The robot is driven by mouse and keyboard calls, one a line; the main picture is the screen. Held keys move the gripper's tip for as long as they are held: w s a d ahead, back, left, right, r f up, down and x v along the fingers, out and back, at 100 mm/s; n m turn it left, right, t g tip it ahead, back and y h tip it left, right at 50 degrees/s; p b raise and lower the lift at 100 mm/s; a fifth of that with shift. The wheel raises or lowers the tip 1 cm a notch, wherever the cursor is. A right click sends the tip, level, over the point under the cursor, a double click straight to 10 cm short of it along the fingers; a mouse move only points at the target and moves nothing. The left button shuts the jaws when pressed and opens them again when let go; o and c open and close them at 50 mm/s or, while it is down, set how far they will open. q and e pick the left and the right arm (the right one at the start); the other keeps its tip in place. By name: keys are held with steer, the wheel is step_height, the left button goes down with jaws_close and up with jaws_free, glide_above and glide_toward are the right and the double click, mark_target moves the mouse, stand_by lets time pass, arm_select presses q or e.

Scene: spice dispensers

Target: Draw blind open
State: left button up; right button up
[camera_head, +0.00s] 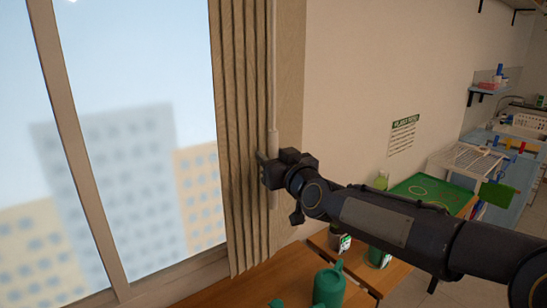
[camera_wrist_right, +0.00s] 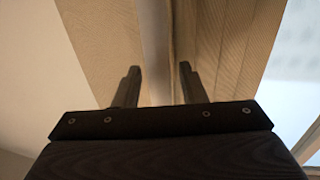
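The beige blind (camera_head: 240,120) hangs in vertical folds, bunched at the right side of the window. A pale wand (camera_head: 272,70) hangs along its right edge. My right gripper (camera_head: 262,168) is at the wand's lower part, beside the blind. In the right wrist view, its two fingers (camera_wrist_right: 158,80) stand apart, with the pale wand (camera_wrist_right: 155,40) running between them and the blind (camera_wrist_right: 225,45) behind. A gap shows between the fingers and the wand, so the gripper looks open. My left gripper is not in view.
The window (camera_head: 130,110) is uncovered left of the blind. Below are wooden tables (camera_head: 225,295) with a green watering can (camera_head: 329,288) and a green tray (camera_head: 430,195). A white rack (camera_head: 468,160) and shelf stand at right. The wall beside the blind is mostly bare.

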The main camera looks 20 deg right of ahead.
steer(key=s+d, duration=0.1)
steer(key=s, duration=0.6)
steer(key=shift+s, duration=0.4)
